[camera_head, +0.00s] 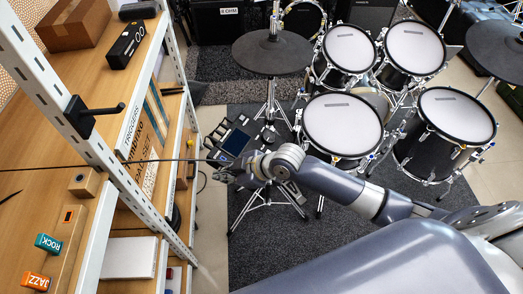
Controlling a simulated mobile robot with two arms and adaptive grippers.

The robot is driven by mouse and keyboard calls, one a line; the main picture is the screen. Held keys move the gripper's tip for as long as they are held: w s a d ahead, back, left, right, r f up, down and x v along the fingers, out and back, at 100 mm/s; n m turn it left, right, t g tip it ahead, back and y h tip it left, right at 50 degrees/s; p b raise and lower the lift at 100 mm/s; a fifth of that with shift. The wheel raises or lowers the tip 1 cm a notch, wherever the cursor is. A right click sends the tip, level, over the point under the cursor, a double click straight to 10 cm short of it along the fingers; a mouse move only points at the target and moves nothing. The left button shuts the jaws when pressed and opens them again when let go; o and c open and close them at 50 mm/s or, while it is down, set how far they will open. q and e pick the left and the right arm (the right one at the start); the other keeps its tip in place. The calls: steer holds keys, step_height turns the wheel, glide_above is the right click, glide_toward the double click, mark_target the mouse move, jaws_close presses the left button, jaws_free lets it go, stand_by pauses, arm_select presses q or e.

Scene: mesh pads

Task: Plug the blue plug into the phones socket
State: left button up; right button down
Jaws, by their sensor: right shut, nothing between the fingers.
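My right gripper (222,176) is at the picture's centre-left, just right of the shelf rack. It is small and dark here, shut and empty. A teal-blue block marked ROCK (48,242) stands on the wooden shelf at the lower left, far from the gripper. It may be the blue plug, but I cannot tell. A wooden strip (74,232) behind it has a dark opening (69,215) near its far end. No label reading "phones" can be read. My left gripper is not in view.
An orange JAZZ block (37,281) and a small wooden block (85,182) are on the shelf. A white rack post (85,130) stands between shelf and gripper. A thin dark line (150,161) crosses there. Drum pads (343,124) and a cymbal (272,51) stand beyond my arm.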

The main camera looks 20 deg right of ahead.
steer(key=d+r+n+g+h+p, duration=0.1)
steer(key=d+r+n+g+h, duration=0.15)
steer(key=d, duration=0.35)
steer(key=d+r+n+g+h+p, duration=0.1)
steer(key=d+h, duration=0.2)
steer(key=d, duration=0.3)
steer(key=shift+y, duration=0.25)
steer(key=b+x, duration=0.5)
steer(key=b, duration=0.1)
steer(key=shift+w+a+f+b, duration=0.1)
steer(key=shift+a+f+b, duration=0.15)
steer(key=shift+b, duration=0.15)
steer(key=shift+a+f, duration=0.1)
steer(key=shift+f, duration=0.4)
steer(key=p+v, duration=0.3)
steer(key=v, duration=1.2)
steer(key=shift+p, duration=0.35)
